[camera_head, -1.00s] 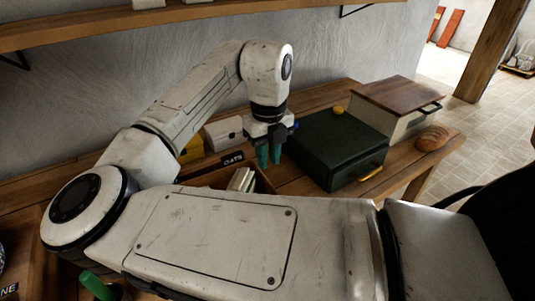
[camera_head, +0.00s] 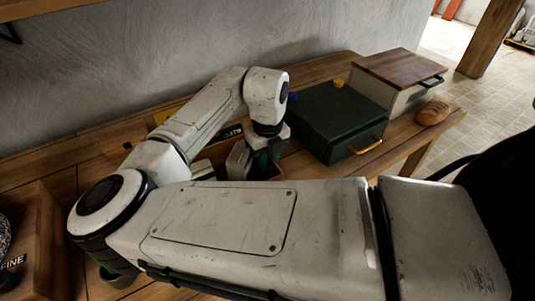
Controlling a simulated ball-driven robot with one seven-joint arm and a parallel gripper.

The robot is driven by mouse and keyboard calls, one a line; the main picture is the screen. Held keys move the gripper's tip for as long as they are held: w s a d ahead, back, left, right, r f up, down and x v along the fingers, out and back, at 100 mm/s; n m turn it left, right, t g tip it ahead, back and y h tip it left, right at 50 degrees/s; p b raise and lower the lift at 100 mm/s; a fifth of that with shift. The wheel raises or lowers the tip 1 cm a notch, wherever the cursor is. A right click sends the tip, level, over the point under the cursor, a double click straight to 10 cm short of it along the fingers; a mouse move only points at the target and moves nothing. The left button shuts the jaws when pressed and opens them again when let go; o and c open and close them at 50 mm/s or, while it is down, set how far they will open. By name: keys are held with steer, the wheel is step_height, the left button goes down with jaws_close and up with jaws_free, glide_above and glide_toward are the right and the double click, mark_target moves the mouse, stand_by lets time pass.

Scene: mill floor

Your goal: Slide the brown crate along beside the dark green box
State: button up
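The dark green box (camera_head: 338,112) stands on the wooden table with its yellow handle facing front right. The brown crate (camera_head: 272,172) is to its left, mostly hidden behind my arm; part of its wall shows, with pale upright items (camera_head: 238,160) inside. My gripper (camera_head: 262,160) points down at the crate's right part, left of the green box. Its dark green fingers are low and partly hidden by my arm, so I cannot tell their gap or whether they touch the crate wall.
A pale bin with a brown lid (camera_head: 402,72) stands behind the green box. A small yellow ball (camera_head: 339,84) is near it. A loaf (camera_head: 432,111) lies at the table's right end. A labelled wooden bin (camera_head: 30,240) is at left.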

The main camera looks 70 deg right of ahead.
steer(key=shift+c, duration=0.3)
jaws_close()
stand_by(1.1)
